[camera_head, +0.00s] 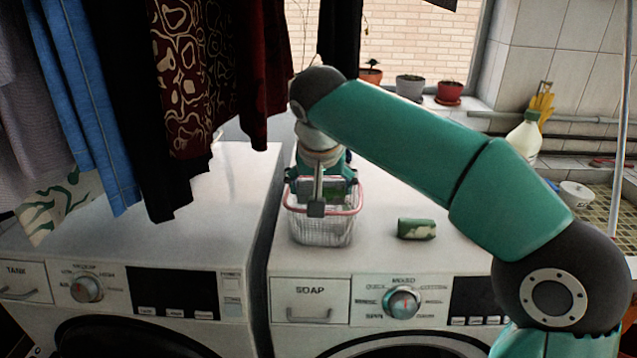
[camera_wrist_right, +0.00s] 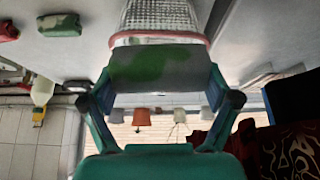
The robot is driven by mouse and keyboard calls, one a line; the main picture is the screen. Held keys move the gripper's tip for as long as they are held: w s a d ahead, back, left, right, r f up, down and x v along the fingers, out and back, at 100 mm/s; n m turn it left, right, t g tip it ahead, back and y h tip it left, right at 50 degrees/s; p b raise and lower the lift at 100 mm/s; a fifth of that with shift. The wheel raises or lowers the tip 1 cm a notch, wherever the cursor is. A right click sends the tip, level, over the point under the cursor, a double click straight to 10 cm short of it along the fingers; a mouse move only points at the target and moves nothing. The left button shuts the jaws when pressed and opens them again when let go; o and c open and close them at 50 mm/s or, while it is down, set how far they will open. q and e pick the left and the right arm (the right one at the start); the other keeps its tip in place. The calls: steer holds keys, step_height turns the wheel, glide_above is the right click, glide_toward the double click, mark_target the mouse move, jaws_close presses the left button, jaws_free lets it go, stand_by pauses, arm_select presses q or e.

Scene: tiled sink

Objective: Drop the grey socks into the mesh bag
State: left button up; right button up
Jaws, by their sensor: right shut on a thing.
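The mesh bag (camera_head: 322,228) is a white wire-like mesh container with a pink rim, standing open on top of the right washing machine. It also shows at the top of the right wrist view (camera_wrist_right: 158,16). My right gripper (camera_head: 322,188) is over the bag's rim area. It is shut on a rolled grey bundle with a green patch, which looks like the grey socks (camera_wrist_right: 135,72). In the head view the gripper and bag partly overlap, so whether the bundle is below the rim is unclear. My left gripper is in neither view.
A green and cream roll (camera_head: 416,229) lies on the right washer (camera_head: 375,255), right of the bag. A red item (camera_wrist_right: 8,31) lies at the wrist view's edge. Hanging clothes (camera_head: 185,80) crowd the left. Flower pots (camera_head: 410,87) stand behind on the sill.

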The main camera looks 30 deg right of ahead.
steer(key=shift+w+d+f, duration=0.4)
steer(key=shift+w+d, duration=0.25)
steer(key=shift+w, duration=0.1)
steer(key=w+d+f, duration=0.1)
steer(key=w+d+f+p, duration=0.1)
steer(key=w, duration=0.1)
steer(key=shift+f, duration=0.4)
steer(key=shift+f+b, duration=0.4)
steer(key=shift+f, duration=0.2)
steer(key=o, duration=1)
